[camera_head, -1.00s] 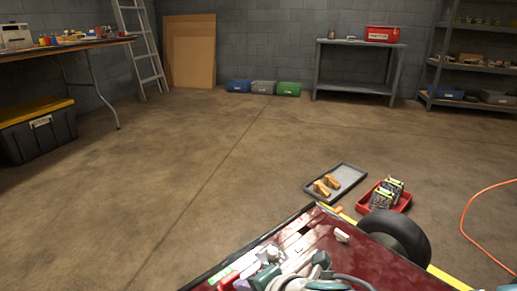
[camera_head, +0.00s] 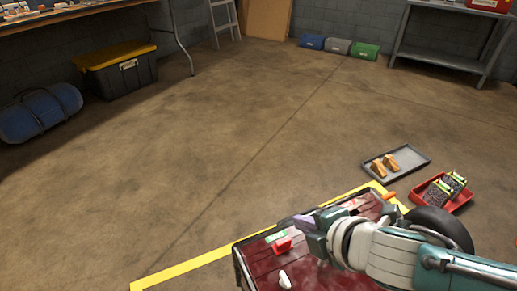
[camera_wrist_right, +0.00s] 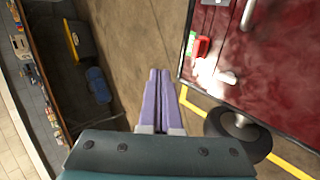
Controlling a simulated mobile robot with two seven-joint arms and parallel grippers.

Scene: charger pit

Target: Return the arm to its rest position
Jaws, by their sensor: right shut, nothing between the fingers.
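My right arm comes in from the lower right in the head view. Its gripper (camera_head: 297,224) is over the left part of a dark red surface (camera_head: 262,268). The purple fingers are small and partly hidden by the gripper body there. In the right wrist view the two purple fingers (camera_wrist_right: 158,85) lie together, shut, with nothing between them. They point over bare floor beside the dark red surface (camera_wrist_right: 270,70). My left gripper is in neither view.
A red item (camera_head: 283,246) and a white item (camera_head: 285,280) lie on the dark red surface. A black wheel (camera_head: 441,226) is beside it. A grey tray (camera_head: 412,158) and a red tray (camera_head: 455,204) are on the floor.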

